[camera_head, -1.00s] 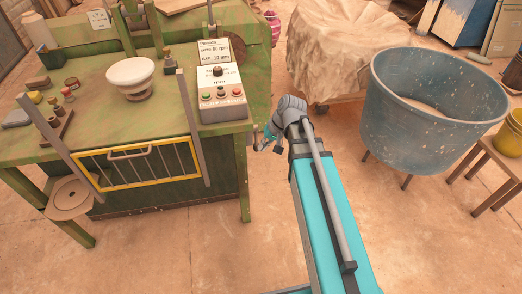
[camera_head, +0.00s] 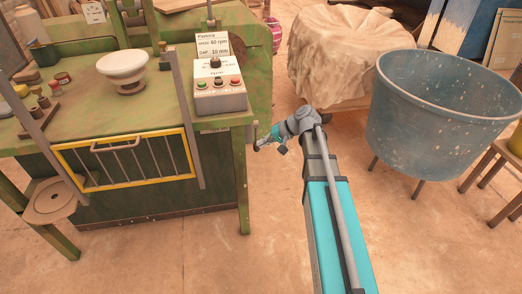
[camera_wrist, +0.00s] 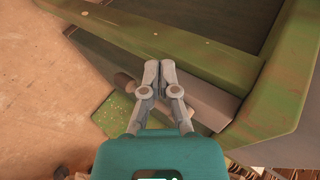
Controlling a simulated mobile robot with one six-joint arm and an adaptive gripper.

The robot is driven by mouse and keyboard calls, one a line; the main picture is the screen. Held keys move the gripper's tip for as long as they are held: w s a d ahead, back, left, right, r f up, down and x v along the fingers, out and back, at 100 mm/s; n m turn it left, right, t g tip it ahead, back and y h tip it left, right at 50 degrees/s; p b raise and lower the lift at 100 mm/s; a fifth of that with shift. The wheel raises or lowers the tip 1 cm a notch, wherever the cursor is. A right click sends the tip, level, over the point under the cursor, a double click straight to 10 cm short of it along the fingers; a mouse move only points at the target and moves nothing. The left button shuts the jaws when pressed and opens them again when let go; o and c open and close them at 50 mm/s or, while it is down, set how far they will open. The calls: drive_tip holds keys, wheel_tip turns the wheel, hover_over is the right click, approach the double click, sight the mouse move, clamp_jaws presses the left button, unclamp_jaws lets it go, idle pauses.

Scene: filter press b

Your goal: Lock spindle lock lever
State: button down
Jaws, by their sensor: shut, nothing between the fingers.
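My gripper (camera_head: 258,146) is at the right front corner of the green machine table (camera_head: 243,185), low beside its top edge. In the wrist view my gripper (camera_wrist: 158,66) has its two grey fingers together and nothing between them. Just behind the fingers a grey bar (camera_wrist: 207,104) runs along the green frame, and a small rounded grey-brown knob (camera_wrist: 123,84) shows left of the fingers. I cannot tell for sure whether the bar and knob are the spindle lock lever. Whether the fingers touch them is also unclear.
A control box (camera_head: 220,96) with coloured buttons stands on the table above my gripper. A yellow-framed guard (camera_head: 128,181) hangs at the table's front. A large blue tub (camera_head: 430,125) and a cloth-covered heap (camera_head: 340,55) stand right. The floor in front is clear.

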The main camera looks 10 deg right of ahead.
drive_tip(key=w+d+f+m+t+y+b, duration=0.2)
drive_tip(key=w+d+f+t+y+b, duration=0.3)
drive_tip(key=b, duration=1.6)
drive_tip(key=w+d+f+y, duration=0.1)
drive_tip(key=w+d+f, duration=0.4)
drive_tip(key=w+d, duration=0.1)
drive_tip(key=shift+w+f+m, duration=0.2)
drive_tip(key=shift+f+m, duration=0.15)
drive_tip(key=shift+m, duration=0.05)
drive_tip(key=shift+a, duration=0.15)
drive_tip(key=a, duration=0.9)
drive_tip(key=shift+w, duration=0.35)
drive_tip(key=shift+a, duration=0.1)
